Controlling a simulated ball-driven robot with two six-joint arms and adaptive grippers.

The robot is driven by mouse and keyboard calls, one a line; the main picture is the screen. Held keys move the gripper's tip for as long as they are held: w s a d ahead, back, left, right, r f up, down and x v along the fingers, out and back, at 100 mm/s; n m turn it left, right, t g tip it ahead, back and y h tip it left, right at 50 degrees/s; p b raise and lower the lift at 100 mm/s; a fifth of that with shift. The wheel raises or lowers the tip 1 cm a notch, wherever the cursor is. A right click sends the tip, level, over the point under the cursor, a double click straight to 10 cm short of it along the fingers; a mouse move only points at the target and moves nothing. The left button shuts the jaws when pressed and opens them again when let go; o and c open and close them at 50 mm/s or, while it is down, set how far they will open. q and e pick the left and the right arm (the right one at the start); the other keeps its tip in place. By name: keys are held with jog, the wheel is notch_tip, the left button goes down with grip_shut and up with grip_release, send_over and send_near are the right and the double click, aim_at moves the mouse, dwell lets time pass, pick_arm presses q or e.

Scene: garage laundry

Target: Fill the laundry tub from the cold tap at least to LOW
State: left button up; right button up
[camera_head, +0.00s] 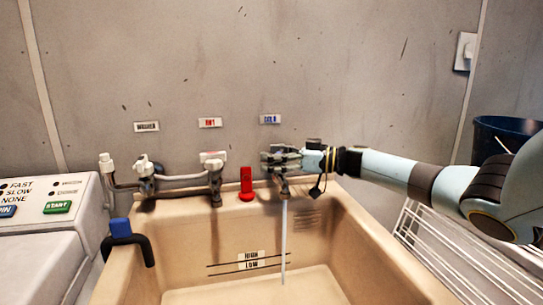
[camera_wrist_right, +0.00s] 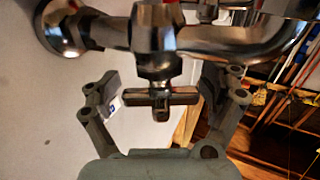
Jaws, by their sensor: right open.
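The beige laundry tub (camera_head: 375,250) stands against the wall, with HIGH and LOW marks (camera_head: 250,260) on its inner wall. A thin water stream (camera_head: 284,240) falls into it from the cold tap, under the blue COLD label (camera_head: 270,119). The tub floor looks pale; the water's surface is hard to make out, and what shows lies below the LOW line. My right gripper (camera_head: 281,160) is at the cold tap and hides most of it. In the right wrist view, its open fingers stand either side of the tap's cross handle (camera_wrist_right: 160,97). My left gripper is out of view.
The hot tap (camera_head: 213,160) and washer tap (camera_head: 145,165) are to the left. A red piece (camera_head: 246,186) stands on the tub's back rim. A black hook with a blue end (camera_head: 122,230) hangs over the left rim. A wire rack (camera_head: 450,260) is at right.

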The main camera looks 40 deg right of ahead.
jog(key=v, duration=1.2)
